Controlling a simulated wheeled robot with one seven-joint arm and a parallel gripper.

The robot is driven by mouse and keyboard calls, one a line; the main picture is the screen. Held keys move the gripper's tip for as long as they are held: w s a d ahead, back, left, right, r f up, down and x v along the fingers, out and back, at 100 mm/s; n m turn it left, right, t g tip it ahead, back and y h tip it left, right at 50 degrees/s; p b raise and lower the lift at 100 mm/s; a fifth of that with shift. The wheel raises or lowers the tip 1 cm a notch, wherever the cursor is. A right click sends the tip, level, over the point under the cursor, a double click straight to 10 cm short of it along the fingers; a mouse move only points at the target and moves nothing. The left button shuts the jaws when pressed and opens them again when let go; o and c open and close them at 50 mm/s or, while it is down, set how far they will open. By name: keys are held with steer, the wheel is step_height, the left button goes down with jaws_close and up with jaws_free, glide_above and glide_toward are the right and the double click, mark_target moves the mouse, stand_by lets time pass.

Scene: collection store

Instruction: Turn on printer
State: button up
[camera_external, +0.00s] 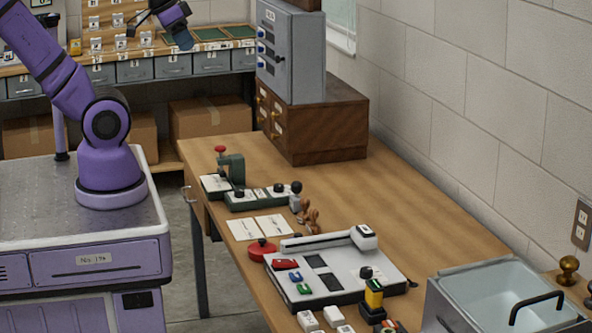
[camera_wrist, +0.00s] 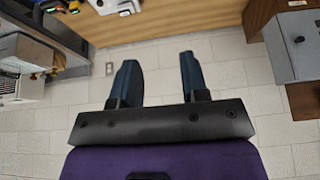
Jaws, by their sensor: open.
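No thing is plainly recognisable as the printer. In the external view, a flat grey-white machine (camera_external: 300,277) with a long white arm and small coloured parts lies on the wooden table. In the wrist view, a pale box-like device (camera_wrist: 24,92) stands at the left edge, below a dark unit with a small green light (camera_wrist: 38,76); both are cut off and too small to identify. My gripper (camera_wrist: 158,78) is open and empty, its two blue fingers apart.
The wooden table (camera_external: 425,225) carries a wooden drawer unit (camera_external: 330,125) under a grey cabinet (camera_external: 300,55), a green hand press (camera_external: 233,167), a red round item (camera_external: 262,249) and a grey basin (camera_external: 440,300). A block wall (camera_external: 480,110) borders the right. The table's right middle is clear.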

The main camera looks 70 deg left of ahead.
steer(key=shift+w+d+f, duration=0.1)
steer(key=shift+w+d, duration=0.05)
steer(key=shift+w, duration=0.35)
jaws_close()
steer(key=w+d+f+n+g+h, duration=0.1)
steer(key=w+d+f+n+g, duration=0.1)
steer(key=w+d+f+n, duration=0.5)
steer(key=w+d+f+n+g, duration=0.2)
steer(key=w+d+f+n, duration=0.1)
steer(key=w+f, duration=0.4)
steer(key=w+d+f+n+g, duration=0.1)
steer(key=d+f+n, duration=0.1)
steer(key=f, duration=0.4)
steer(key=w+d+f+n+g, duration=0.1)
steer(key=w+d+f+n, duration=0.1)
steer(key=f, duration=0.5)
steer(key=w+d+f+n+g+y, duration=0.1)
steer(key=d+f+n, duration=0.3)
steer(key=d+f, duration=0.1)
steer(key=shift+w+d+f, duration=0.25)
steer(key=shift+d+f, duration=0.1)
steer(key=shift+f, duration=0.3)
